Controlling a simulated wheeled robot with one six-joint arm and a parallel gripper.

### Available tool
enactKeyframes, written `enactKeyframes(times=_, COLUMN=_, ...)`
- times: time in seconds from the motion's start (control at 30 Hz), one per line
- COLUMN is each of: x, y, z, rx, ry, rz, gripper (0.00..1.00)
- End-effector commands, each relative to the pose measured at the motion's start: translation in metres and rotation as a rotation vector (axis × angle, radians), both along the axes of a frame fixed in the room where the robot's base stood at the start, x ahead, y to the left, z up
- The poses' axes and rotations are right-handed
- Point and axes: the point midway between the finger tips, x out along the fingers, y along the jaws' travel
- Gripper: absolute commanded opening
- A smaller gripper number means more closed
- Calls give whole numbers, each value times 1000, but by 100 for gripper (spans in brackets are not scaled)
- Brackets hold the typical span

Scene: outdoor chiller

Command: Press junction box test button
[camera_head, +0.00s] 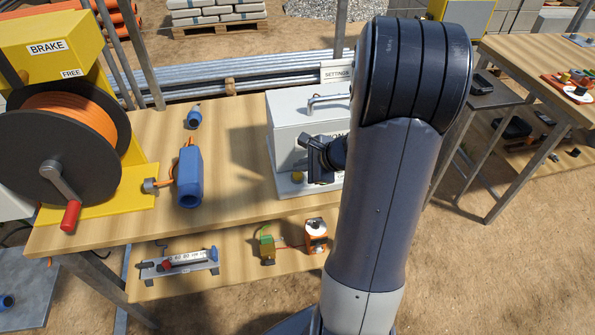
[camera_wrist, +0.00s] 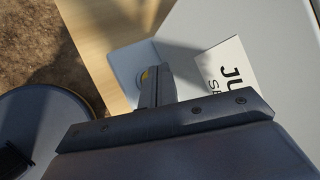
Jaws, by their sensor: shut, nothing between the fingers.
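The junction box (camera_head: 290,150) is a light grey case with a metal handle on top, standing on the wooden bench. A small yellow button (camera_head: 298,176) sits low on its front ledge. In the wrist view the button (camera_wrist: 145,74) shows as a yellow piece on a pale round base, partly hidden by the fingertips. My gripper (camera_head: 312,158) is shut and empty, in front of the box and close to the button. In the wrist view its fingers (camera_wrist: 158,72) end right beside the button; I cannot tell whether they touch it. A label starting "JU" (camera_wrist: 228,75) lies right of them.
My arm hides the box's right side. Left on the bench (camera_head: 235,204) are a blue tool (camera_head: 190,178), a small blue item (camera_head: 194,117) and an orange cable reel (camera_head: 66,140). A lower shelf holds small devices. A second table (camera_head: 530,58) stands right.

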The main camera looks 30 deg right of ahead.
Motion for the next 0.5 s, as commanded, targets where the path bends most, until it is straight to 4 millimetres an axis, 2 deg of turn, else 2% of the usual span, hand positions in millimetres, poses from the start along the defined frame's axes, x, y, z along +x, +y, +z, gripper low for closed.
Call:
enactKeyframes(times=0.07, x=0, y=0, z=6, rx=-1, ry=-1, rz=0, gripper=0)
enactKeyframes(times=0.5, x=0, y=0, z=10, rx=-1, ry=-1, rz=0, gripper=0)
